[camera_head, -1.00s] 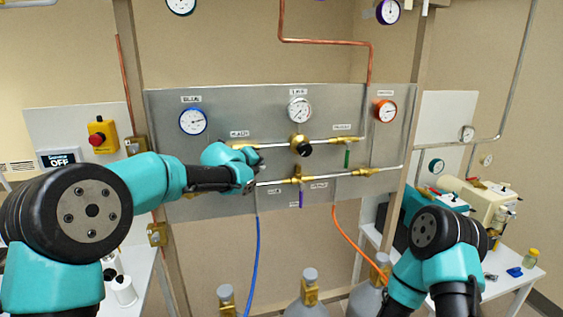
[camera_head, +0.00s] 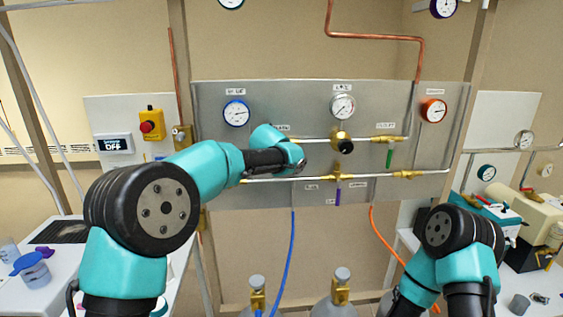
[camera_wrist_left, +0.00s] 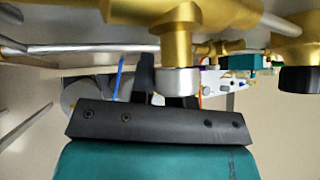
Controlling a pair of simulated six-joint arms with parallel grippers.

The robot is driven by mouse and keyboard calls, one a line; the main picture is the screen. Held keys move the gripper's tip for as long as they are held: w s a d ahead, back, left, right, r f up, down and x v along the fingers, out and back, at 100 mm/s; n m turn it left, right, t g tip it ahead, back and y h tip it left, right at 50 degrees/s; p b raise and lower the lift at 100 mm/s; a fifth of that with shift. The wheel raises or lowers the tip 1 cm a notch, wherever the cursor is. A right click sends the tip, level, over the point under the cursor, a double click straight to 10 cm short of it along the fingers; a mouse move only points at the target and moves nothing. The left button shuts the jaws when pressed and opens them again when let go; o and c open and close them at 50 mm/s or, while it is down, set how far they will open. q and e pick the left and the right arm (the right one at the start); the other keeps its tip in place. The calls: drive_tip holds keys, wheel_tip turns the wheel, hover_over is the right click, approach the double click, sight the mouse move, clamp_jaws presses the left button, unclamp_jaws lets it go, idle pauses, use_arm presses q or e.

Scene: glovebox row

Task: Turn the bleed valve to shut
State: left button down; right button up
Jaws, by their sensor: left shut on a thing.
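On the grey panel (camera_head: 235,195), a brass valve sits on the upper pipe, left of the regulator. In the left wrist view I see its brass body (camera_wrist_left: 178,45) and a silver round end (camera_wrist_left: 180,82). My left gripper (camera_head: 297,160) covers this valve in the head view. In the left wrist view, the gripper (camera_wrist_left: 162,88) is shut at the silver end, with a dark finger beside it. The handle between the fingers is hidden. The label (camera_head: 283,127) above is too small to read. My right gripper is out of view.
The regulator with its black knob (camera_head: 346,147) is just right of my left gripper. Farther right is a green-handled valve (camera_head: 389,157). Below is a purple-handled valve (camera_head: 338,190). Blue (camera_head: 292,245) and orange (camera_head: 385,240) hoses hang toward gas cylinders.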

use_arm(q)
drive_tip(key=shift+a+m+y, duration=0.4)
drive_tip(key=shift+a+y, duration=0.1)
drive_tip(key=shift+y, duration=0.35)
drive_tip(key=shift+a+m+y, duration=0.4)
drive_tip(key=shift+a+y, duration=0.1)
drive_tip(key=shift+y, duration=0.35)
drive_tip(key=c, duration=1.1)
unclamp_jaws()
drive_tip(key=shift+s+f, duration=0.1)
drive_tip(key=v, duration=1.7)
drive_tip(key=shift+r, duration=0.4)
